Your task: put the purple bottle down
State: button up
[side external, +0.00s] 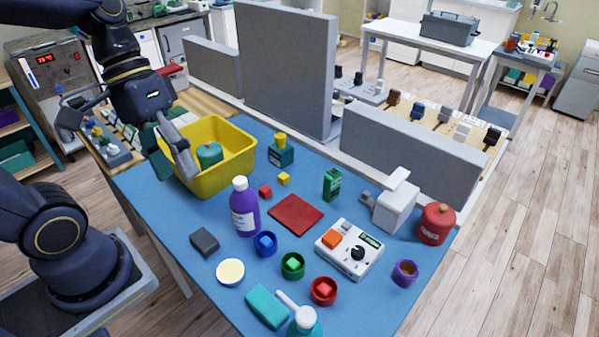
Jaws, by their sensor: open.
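The purple bottle (244,212), with a white cap and a pale label, stands upright on the blue tabletop (165,220), left of the red square mat (296,215). My gripper (130,150) is at the upper left, its fingers spread apart with nothing seen between them. It is up and to the left of the bottle, clear of it. Its right finger overlaps the left side of the yellow bin (228,178) in the picture; whether they touch I cannot tell.
A green object sits in the yellow bin. Small red and yellow cubes, a dark grey block (204,241), a cream bowl (230,272) and blue, green and red cups surround the bottle. A white device (349,250) stands right. Grey panels (285,65) line the back.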

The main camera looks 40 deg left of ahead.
jog(key=w+a+f+n+t+h, duration=0.5)
jog(key=w+a+f+n+h, duration=0.35)
jog(key=a+n+h, duration=0.4)
jog(key=a+f+n+t+y, duration=0.3)
jog(key=a+f+n+t, duration=0.15)
jog(key=n, duration=0.25)
jog(key=n+t+y, duration=0.2)
jog(key=n+t, duration=0.1)
jog(key=n, duration=0.2)
send_near(240, 180)
jog(key=w+d+f, duration=0.2)
jog(key=w+d, duration=0.1)
jog(key=shift+h, duration=0.25)
jog(key=x, duration=0.3)
jog(key=r+x, duration=0.1)
jog(key=x, duration=0.1)
jog(key=shift+w+d+r, duration=0.1)
jog(key=shift+w+d, duration=0.1)
jog(key=shift+w, duration=0.1)
jog(key=shift+c, duration=0.3)
grip_shut()
